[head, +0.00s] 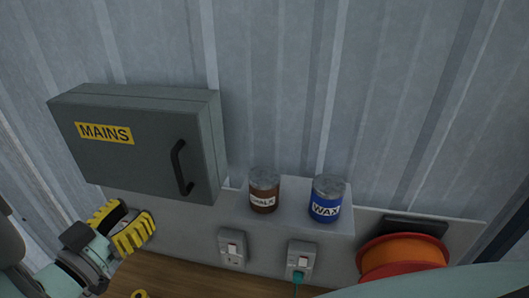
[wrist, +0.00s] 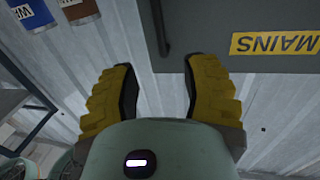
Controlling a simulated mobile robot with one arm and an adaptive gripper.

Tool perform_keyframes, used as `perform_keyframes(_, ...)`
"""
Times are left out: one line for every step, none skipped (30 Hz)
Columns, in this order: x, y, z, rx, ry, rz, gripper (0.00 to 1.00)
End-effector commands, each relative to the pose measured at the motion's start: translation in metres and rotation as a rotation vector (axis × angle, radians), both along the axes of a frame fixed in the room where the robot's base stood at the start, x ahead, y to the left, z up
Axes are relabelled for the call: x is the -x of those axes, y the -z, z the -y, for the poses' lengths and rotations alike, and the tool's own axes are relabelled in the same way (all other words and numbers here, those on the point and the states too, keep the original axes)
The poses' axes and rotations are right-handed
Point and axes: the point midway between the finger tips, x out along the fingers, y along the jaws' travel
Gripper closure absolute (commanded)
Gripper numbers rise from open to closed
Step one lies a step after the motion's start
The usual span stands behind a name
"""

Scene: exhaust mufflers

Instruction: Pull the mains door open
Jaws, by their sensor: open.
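The mains box (head: 150,145) is a grey metal cabinet on the corrugated wall, with a yellow MAINS label (head: 104,133). Its door looks closed. A black vertical bar handle (head: 181,167) sits at the door's right side. My gripper (head: 127,226) has yellow ribbed fingers and is below the box, left of and lower than the handle in the head view. In the wrist view my gripper (wrist: 158,85) is open and empty. The handle (wrist: 162,28) shows there beyond the gap between the fingers, apart from them, and the mains box (wrist: 215,20) fills the upper right, upside down.
A brown CHALK tin (head: 264,192) and a blue WAX tin (head: 326,198) stand on a small grey shelf (head: 295,215) right of the box. Two sockets (head: 231,248) (head: 301,258) are below, one with a green plug. An orange reel (head: 402,256) is at lower right above the wooden bench (head: 190,270).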

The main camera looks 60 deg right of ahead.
Motion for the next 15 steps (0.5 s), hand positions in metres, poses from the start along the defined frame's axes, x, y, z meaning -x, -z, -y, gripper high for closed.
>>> perform_keyframes(0.000,-0.004,0.008,0.004,0.008,0.000,0.54)
perform_keyframes(-0.001,-0.004,0.012,0.003,0.007,0.000,0.54)
perform_keyframes(-0.002,-0.004,0.017,0.004,0.007,0.001,0.54)
perform_keyframes(-0.003,-0.004,0.021,0.004,0.008,0.001,0.54)
perform_keyframes(-0.003,-0.004,0.024,0.004,0.009,0.001,0.54)
perform_keyframes(-0.003,-0.004,0.030,0.004,0.011,0.001,0.54)
perform_keyframes(-0.004,-0.005,0.033,0.005,0.011,0.001,0.54)
perform_keyframes(-0.006,-0.006,0.037,0.006,0.010,0.002,0.54)
perform_keyframes(-0.007,-0.006,0.042,0.005,0.009,0.004,0.54)
perform_keyframes(-0.008,-0.006,0.046,0.006,0.008,0.003,0.54)
perform_keyframes(-0.008,-0.005,0.050,0.005,0.008,0.002,0.54)
perform_keyframes(-0.009,-0.005,0.056,0.004,0.008,0.000,0.54)
perform_keyframes(-0.010,-0.005,0.059,0.005,0.005,-0.001,0.54)
perform_keyframes(-0.012,-0.005,0.063,0.004,0.004,0.000,0.54)
perform_keyframes(-0.013,-0.006,0.068,0.006,0.004,0.001,0.54)
